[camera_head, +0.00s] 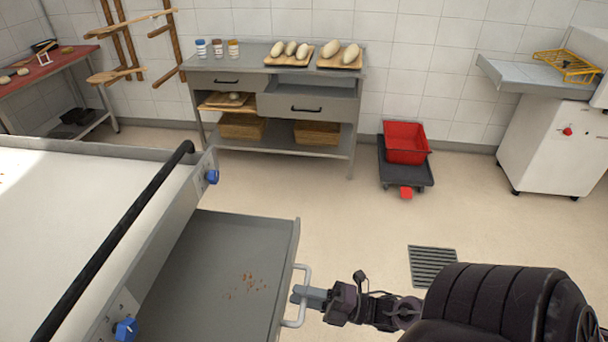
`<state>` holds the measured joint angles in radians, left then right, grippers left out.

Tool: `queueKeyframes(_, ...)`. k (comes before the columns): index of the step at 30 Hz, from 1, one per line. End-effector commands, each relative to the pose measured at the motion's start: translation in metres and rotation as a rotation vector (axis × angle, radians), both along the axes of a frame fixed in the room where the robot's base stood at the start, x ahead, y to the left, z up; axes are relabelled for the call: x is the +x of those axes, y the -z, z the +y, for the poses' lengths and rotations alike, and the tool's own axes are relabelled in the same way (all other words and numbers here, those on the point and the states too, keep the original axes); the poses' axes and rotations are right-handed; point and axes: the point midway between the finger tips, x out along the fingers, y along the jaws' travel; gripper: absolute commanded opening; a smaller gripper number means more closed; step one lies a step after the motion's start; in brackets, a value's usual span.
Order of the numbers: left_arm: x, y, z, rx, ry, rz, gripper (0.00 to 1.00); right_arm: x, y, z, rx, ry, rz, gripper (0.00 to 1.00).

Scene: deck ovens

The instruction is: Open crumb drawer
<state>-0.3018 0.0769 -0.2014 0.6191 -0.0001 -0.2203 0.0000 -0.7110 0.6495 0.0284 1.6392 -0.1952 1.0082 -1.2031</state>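The crumb drawer (225,262) is a grey shallow tray, pulled out to the right from under the deck with the white top. Brown crumbs (246,285) lie on its floor. A light grey bar handle (303,297) stands on its right side. My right gripper (302,295) is at this handle, with its fingers around or against the bar. The fingers look closed on it, though the tips are small and partly hidden by the bar. My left gripper does not show.
The oven deck (95,185) has a black rail (120,235) and blue knobs (212,176). A workbench (275,95) with dough pieces stands at the back. A red crate (406,142) sits on a dark dolly (405,175). A floor drain (432,266) lies right of the drawer; the floor between is clear.

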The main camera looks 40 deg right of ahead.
Motion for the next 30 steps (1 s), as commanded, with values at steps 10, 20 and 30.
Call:
queueKeyframes(10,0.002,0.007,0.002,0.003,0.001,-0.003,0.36,-0.017,0.007,-0.013,0.000,0.000,0.004,0.30)
queueKeyframes(20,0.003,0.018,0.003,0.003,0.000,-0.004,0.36,-0.056,0.015,-0.043,0.000,0.001,0.002,0.30)
queueKeyframes(30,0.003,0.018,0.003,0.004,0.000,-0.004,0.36,-0.061,0.014,-0.048,0.001,0.000,-0.001,0.30)
